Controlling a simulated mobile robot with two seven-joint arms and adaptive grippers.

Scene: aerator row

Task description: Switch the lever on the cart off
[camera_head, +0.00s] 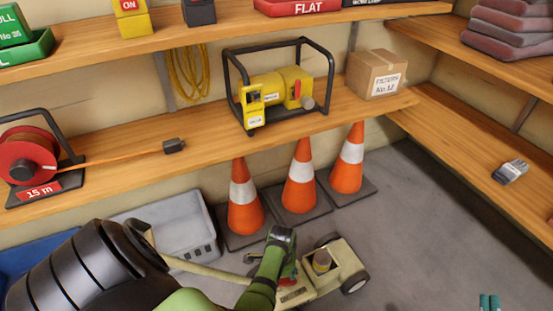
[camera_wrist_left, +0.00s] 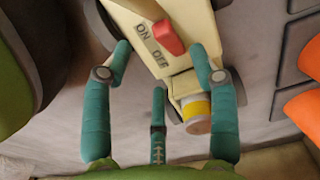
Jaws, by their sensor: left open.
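The cream cart (camera_head: 345,262) stands on the floor in front of the cones. In the left wrist view its panel (camera_wrist_left: 120,12) carries a red lever (camera_wrist_left: 168,38) beside the words ON and OFF. I cannot tell clearly which word the lever is set to. My left gripper (camera_wrist_left: 160,62) is open, its teal fingers spread over the panel with the lever beyond their tips; I see no contact. In the head view my left arm covers part of the cart. My right gripper (camera_head: 489,303) shows only its teal fingertips at the bottom right, away from the cart; its opening is unclear.
Orange cones (camera_head: 299,180) stand on dark bases close behind the cart. The wooden shelf (camera_head: 205,130) above holds a yellow machine (camera_head: 275,90), a box (camera_head: 376,74) and a red reel (camera_head: 28,158). Floor at the right is clear.

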